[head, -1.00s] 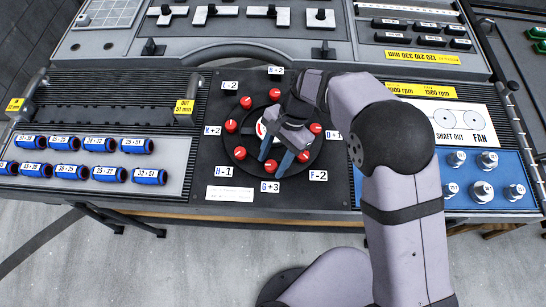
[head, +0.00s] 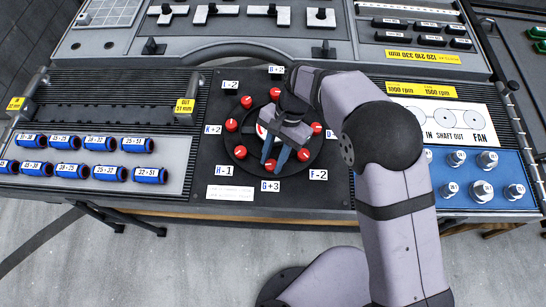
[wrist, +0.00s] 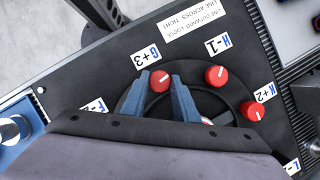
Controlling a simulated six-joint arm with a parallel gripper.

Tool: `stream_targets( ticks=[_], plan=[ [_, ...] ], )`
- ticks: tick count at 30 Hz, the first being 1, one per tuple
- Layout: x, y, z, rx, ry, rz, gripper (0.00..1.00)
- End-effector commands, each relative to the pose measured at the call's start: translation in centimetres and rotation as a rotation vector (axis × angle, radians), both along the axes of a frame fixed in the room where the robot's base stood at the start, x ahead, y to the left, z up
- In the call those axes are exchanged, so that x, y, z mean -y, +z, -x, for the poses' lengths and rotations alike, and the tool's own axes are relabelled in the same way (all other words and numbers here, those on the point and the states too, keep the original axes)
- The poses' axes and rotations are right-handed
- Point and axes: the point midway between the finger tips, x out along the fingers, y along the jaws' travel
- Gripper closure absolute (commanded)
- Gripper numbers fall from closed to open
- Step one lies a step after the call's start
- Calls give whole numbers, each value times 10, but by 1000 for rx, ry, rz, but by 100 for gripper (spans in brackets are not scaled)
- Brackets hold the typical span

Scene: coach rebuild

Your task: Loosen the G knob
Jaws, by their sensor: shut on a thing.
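The G knob is a small red round knob (wrist: 160,81) with a white line on top, beside the "G+3" label (wrist: 146,55). In the wrist view it sits between the two blue fingers of my gripper (wrist: 162,85), which is shut on it. In the head view my gripper (head: 275,162) points down at the front of the dark round plate (head: 252,173), with the G knob (head: 270,168) at its fingertips. The fingers hide part of the knob's sides. I cannot tell exactly how its line is turned.
Other red knobs ring the plate, the H knob (wrist: 216,75) and K knob (wrist: 253,111) close by. A card (wrist: 198,22) reads line outward loose, line across tight. Blue cylinders (head: 100,144) lie left; a blue panel with silver knobs (head: 484,190) lies right.

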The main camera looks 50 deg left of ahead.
Motion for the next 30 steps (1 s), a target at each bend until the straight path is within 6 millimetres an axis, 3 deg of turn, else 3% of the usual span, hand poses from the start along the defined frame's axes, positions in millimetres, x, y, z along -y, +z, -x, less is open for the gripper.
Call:
stream_targets(
  ticks=[30],
  plan=[
    [-7,1,4,4,947,-2,95]
  ],
)
